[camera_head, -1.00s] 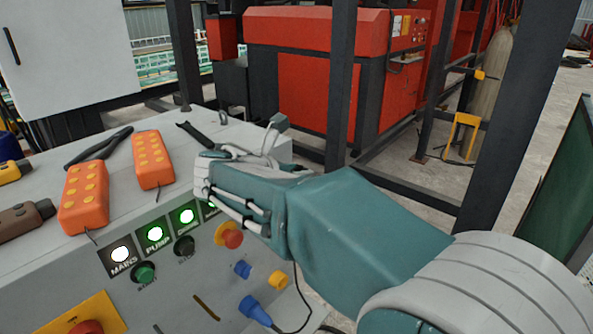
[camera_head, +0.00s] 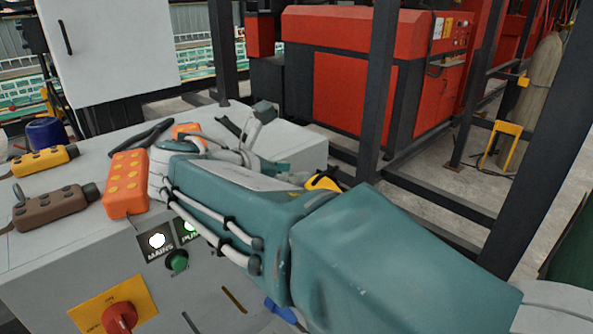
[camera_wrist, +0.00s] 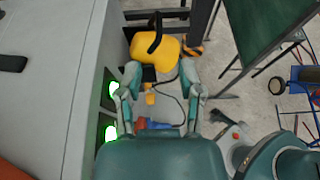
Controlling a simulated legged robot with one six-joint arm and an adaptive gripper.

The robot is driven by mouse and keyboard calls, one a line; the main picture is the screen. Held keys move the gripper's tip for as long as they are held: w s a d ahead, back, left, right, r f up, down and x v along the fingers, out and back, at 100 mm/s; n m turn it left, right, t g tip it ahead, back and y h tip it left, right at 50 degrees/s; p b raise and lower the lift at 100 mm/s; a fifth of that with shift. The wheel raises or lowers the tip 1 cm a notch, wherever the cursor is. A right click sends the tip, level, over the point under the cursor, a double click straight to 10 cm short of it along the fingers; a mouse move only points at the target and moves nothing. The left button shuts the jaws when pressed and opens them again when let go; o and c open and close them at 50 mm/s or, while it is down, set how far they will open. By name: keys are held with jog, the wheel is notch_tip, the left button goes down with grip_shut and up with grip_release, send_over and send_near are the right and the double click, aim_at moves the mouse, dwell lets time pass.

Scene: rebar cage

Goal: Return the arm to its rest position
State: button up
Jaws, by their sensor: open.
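My arm reaches from the lower right across the grey control console (camera_head: 60,250). My gripper (camera_head: 270,150) is partly hidden behind my own teal wrist, over the console's right part. In the wrist view my gripper (camera_wrist: 160,68) shows two fingers spread apart with nothing held between them. The lit MAINS button (camera_head: 157,241) shows left of my arm, and the PUMP button is partly covered by it.
Orange pendants (camera_head: 126,183), a yellow pendant (camera_head: 45,160) and a brown pendant (camera_head: 50,207) lie on the console. Dark posts (camera_head: 378,90) stand beyond my arm. A yellow object (camera_wrist: 155,48) lies beyond my fingers in the wrist view.

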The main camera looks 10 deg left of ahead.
jog(key=s+d+f+m+g+y, duration=0.2)
jog(key=s+d+f+m+g, duration=0.15)
jog(key=d+m, duration=0.45)
jog(key=s+d+f+m+g+y, duration=0.1)
jog(key=s+d+f+m+g, duration=0.25)
jog(key=d, duration=0.75)
jog(key=s+d+f+m+t+y, duration=0.1)
jog(key=s+d+f+m+y, duration=0.1)
jog(key=s+f+m, duration=0.2)
jog(key=s+d+f+m+y, duration=0.3)
jog(key=s+m, duration=0.5)
jog(key=m, duration=0.5)
jog(key=shift+d+f+t, duration=0.15)
jog(key=shift+f+t, duration=0.25)
